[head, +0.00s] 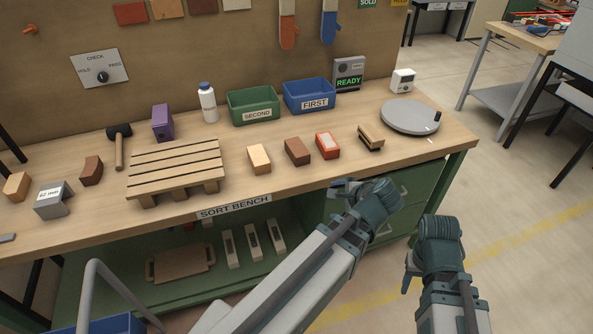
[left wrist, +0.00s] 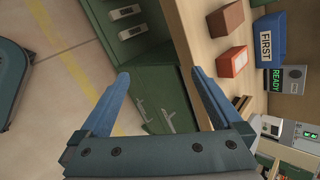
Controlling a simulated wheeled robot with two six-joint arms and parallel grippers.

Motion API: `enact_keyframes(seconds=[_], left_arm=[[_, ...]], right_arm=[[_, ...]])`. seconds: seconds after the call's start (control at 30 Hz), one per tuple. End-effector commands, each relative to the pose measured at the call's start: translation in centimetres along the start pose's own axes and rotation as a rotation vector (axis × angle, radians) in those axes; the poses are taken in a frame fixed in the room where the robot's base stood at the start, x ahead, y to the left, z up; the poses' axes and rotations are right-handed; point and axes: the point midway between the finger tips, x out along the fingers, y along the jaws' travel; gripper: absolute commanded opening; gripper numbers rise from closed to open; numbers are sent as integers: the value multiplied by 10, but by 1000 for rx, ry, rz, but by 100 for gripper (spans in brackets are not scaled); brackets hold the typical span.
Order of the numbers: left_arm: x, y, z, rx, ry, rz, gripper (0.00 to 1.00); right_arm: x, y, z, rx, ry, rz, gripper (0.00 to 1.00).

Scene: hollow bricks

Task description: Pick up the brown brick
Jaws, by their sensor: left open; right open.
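The brown brick (head: 297,151) lies on the bench between a tan brick (head: 259,158) and an orange-red brick (head: 327,145) with a pale top. It also shows at the top of the left wrist view (left wrist: 226,18). My left gripper (head: 350,188) is at the bench's front edge, to the right of and nearer than the brown brick, and apart from it. In the left wrist view its two blue fingers (left wrist: 162,88) are spread with nothing between them. My right gripper (head: 414,264) is off the bench at the lower right, over the floor, touching no brick.
A slatted pallet (head: 176,168) stands left of the bricks. Green (head: 254,104) and blue (head: 310,95) bins are behind them. A tan-and-black piece (head: 371,138) and a round grey turntable (head: 410,117) are to the right. The bench strip before the brown brick is clear.

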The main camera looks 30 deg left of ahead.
Motion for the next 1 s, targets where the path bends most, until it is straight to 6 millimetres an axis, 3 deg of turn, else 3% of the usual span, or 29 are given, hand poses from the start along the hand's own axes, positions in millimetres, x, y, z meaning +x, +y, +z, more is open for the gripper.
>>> enact_keyframes(seconds=[0.03,0.1,0.3,0.43,0.67,1.0], left_arm=[[34,2,-2,82,-33,-72,100],[55,-13,4,213,-88,-172,100],[101,-48,18,603,-304,-399,100],[117,-64,23,828,-455,-488,100],[127,-80,26,1075,-637,-552,100],[130,-91,28,1133,-683,-561,100]], right_arm=[[38,-4,-2,0,0,0,50],[63,-6,-4,0,0,0,50],[129,-12,-8,0,0,0,50],[162,-16,-9,0,0,0,50],[191,-18,-11,0,0,0,50],[193,-18,-11,0,0,0,50]])
